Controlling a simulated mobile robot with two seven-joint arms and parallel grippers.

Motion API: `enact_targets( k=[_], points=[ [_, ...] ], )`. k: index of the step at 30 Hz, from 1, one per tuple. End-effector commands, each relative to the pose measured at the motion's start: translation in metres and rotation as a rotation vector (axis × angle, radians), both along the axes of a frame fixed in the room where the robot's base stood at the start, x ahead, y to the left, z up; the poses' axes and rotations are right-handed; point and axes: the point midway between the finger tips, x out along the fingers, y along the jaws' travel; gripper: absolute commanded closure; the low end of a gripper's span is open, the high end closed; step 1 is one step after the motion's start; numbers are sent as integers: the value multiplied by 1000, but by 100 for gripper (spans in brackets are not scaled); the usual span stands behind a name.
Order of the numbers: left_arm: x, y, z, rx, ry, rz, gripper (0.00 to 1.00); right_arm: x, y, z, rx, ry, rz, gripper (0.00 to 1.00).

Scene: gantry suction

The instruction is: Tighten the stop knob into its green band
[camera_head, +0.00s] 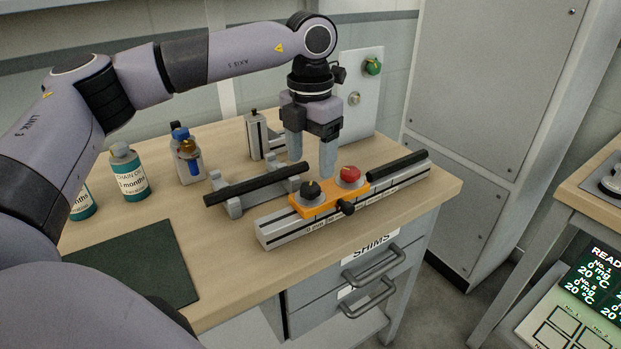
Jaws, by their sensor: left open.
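An orange block (321,204) sits on a grey slotted rail (283,231) near the front right of the workbench. On its top are a black knob (311,190) with a small yellow mark and a red knob (350,174). A smaller dark knob (346,208) sticks out of the block's front face. I cannot tell which of these is the stop knob, and no green band can be made out. My left gripper (311,154) points down just above and behind the block, fingers apart with nothing between them. My right gripper is not in view.
A black bar (262,184) lies on grey supports left of the block. Bottles (129,172) and a dark green mat (135,262) are at left. Behind the gripper stands an upright plate with a green knob (373,66). Drawers (372,267) are below the bench's front edge.

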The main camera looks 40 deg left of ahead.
Motion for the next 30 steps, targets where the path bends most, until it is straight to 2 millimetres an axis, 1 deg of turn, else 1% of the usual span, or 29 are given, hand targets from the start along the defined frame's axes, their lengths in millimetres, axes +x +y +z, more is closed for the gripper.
enact_targets(
  k=[1, 3, 9, 13, 20, 23, 24, 25, 26, 30],
  points=[
    [-1, 0, -10, 1, 4, 0, 33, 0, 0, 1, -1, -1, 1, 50],
    [-1, 0, -21, 1, 4, 1, 33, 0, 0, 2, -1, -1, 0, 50],
    [-1, 0, -45, 1, 2, 0, 33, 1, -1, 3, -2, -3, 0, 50],
    [0, 0, -52, 0, 1, 0, 33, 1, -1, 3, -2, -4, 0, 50],
    [0, 0, -53, 0, 0, 1, 33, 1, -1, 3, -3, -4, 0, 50],
    [0, 0, -52, 0, 0, 1, 62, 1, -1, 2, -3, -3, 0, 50],
    [0, 0, -52, 0, 0, 1, 75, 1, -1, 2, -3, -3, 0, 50],
    [0, 0, -52, 0, 1, 1, 85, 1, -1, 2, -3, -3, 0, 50],
    [0, 0, -52, 0, 0, 1, 89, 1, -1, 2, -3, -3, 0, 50],
    [0, 0, -52, -1, 1, -11, 89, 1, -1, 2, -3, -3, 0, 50]
  ],
)
